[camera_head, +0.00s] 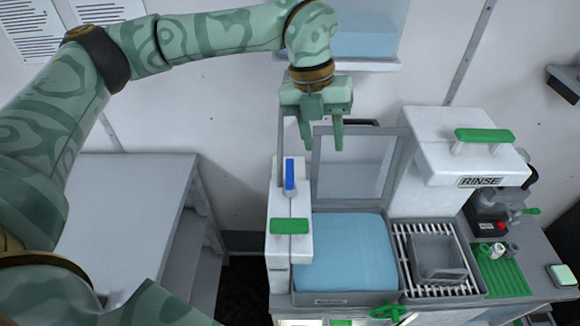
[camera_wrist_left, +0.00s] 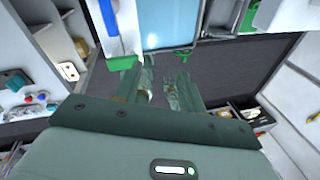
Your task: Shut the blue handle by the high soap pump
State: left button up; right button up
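The blue handle (camera_head: 290,175) stands upright at the top of a narrow white housing (camera_head: 280,258), left of the blue basin. In the left wrist view the blue handle (camera_wrist_left: 108,17) is at the upper left, on a white part. My left gripper (camera_head: 322,141) hangs above and slightly right of the handle, fingers pointing down, apart and empty. In the left wrist view the gripper (camera_wrist_left: 156,72) shows a gap between its fingers, and the handle lies outside them. I cannot pick out the high soap pump for certain. My right gripper is not in view.
A green handle (camera_head: 289,227) sits on the housing just in front of the blue one. A raised clear panel (camera_head: 355,165) stands behind the blue basin (camera_head: 345,255), close to my left fingers. The white RINSE unit (camera_head: 440,150) is to the right. A grey table (camera_head: 125,215) is left.

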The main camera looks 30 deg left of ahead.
aim_at(290, 172)
pick_arm(q)
jog(key=w+a+r+n+y, duration=0.1)
jog(key=a+r+n+y, duration=0.2)
jog(key=a, duration=0.4)
notch_tip(290, 172, down, 16)
jog(key=shift+w+r+p, duration=0.1)
jog(key=shift+p, duration=0.9)
grip_shut()
